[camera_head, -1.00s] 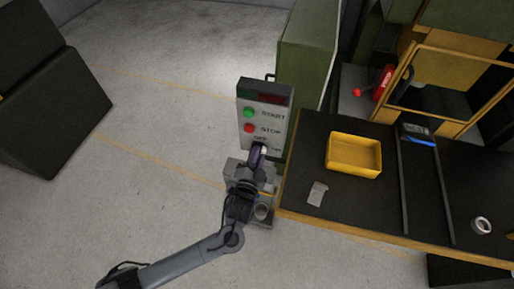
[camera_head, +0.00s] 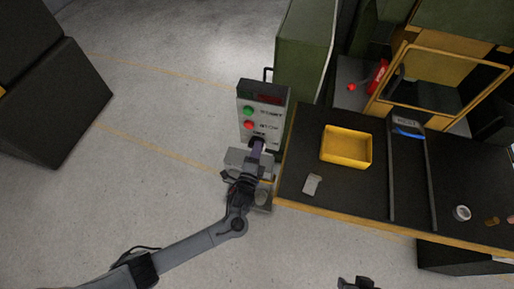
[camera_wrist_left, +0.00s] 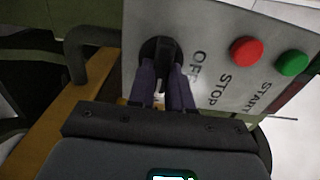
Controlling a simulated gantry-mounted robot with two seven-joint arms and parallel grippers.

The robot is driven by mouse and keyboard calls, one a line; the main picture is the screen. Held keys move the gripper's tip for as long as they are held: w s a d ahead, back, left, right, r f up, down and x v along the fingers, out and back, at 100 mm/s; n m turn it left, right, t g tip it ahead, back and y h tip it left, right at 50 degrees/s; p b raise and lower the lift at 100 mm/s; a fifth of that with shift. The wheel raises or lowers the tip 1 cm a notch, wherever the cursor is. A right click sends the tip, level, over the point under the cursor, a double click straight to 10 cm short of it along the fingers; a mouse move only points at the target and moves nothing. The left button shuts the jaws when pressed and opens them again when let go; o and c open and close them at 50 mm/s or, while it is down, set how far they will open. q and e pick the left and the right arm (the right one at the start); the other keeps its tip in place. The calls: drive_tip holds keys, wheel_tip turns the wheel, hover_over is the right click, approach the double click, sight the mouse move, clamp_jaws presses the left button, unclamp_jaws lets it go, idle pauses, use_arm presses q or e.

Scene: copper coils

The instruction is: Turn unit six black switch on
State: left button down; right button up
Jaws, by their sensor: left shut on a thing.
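The grey control box (camera_head: 263,112) stands left of the workbench, with a green START button, a red STOP button and a display on its face. The black switch (camera_wrist_left: 160,50) sits next to the OFF label in the left wrist view. My left gripper (camera_head: 257,143) is at the lower part of the box face. In the wrist view the two purple fingers (camera_wrist_left: 166,85) are shut on the switch knob, one on each side. The fingers hide part of the knob. At the bottom edge of the head view, part of my other arm (camera_head: 357,283) shows; its fingertips cannot be made out.
The dark workbench (camera_head: 300,195) holds a yellow bin (camera_head: 347,147), a small grey piece (camera_head: 312,184) and a white ring (camera_head: 462,213). A green cabinet (camera_head: 303,55) stands behind the box. A metal handle (camera_wrist_left: 78,50) sticks out beside the panel.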

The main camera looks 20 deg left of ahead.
idle(0.3)
use_arm(q)
drive_tip(key=c, duration=1)
unclamp_jaws()
drive_tip(key=shift+c, duration=0.2)
drive_tip(key=shift+s, duration=0.1)
drive_tip(key=s+d+b, duration=0.1)
drive_tip(key=s, duration=0.9)
drive_tip(key=shift+s, duration=0.3)
